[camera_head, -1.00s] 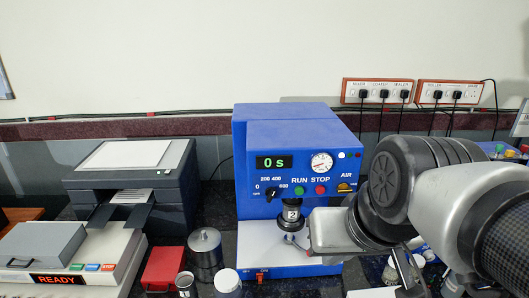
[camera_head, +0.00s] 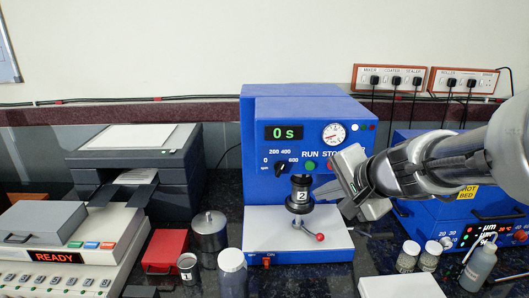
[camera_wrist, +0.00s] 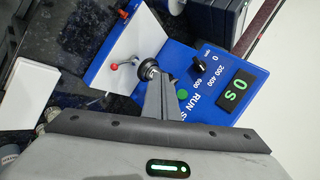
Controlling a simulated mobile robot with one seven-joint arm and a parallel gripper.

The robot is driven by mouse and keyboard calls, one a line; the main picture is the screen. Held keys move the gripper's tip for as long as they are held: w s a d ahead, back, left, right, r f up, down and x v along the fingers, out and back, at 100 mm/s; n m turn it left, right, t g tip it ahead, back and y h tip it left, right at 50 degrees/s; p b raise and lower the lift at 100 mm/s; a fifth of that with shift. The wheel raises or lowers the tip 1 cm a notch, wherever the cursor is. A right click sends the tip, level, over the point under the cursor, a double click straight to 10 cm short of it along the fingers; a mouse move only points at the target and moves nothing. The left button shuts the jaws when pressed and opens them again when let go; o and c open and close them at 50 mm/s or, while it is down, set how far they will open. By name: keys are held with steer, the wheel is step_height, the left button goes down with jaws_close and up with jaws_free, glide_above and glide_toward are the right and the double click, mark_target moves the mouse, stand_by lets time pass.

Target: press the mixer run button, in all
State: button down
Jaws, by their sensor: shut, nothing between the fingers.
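The mixer (camera_head: 257,112) is a blue machine whose display (camera_head: 284,132) reads 0 s. Its green run button (camera_head: 310,166) sits under the word RUN on the front panel. The button also shows in the wrist view (camera_wrist: 182,94), just beside my fingers. My gripper (camera_head: 322,190) is shut and empty, in front of the panel just below and right of the button. In the wrist view my shut fingers (camera_wrist: 164,82) reach toward the panel. I cannot tell the gap to the button; no touch shows. My gripper hides part of the STOP label.
A black mixing head (camera_head: 300,195) stands close left of my fingertips, above a white base with a red-knobbed lever (camera_head: 319,237). A black dial (camera_head: 281,168) is left of the button. A blue hot bed unit (camera_head: 440,222) lies behind my arm. A metal canister (camera_head: 209,232) stands at left.

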mark_target(310, 165)
steer(key=w, duration=0.8)
steer(key=shift+w+p, duration=0.4)
stand_by(1.9)
steer(key=shift+w, duration=0.4)
steer(key=shift+w, duration=0.45)
stand_by(0.5)
steer(key=shift+s, duration=0.1)
steer(key=shift+s+b, duration=0.55)
steer(key=shift+s, duration=0.2)
steer(key=shift+s, duration=0.1)
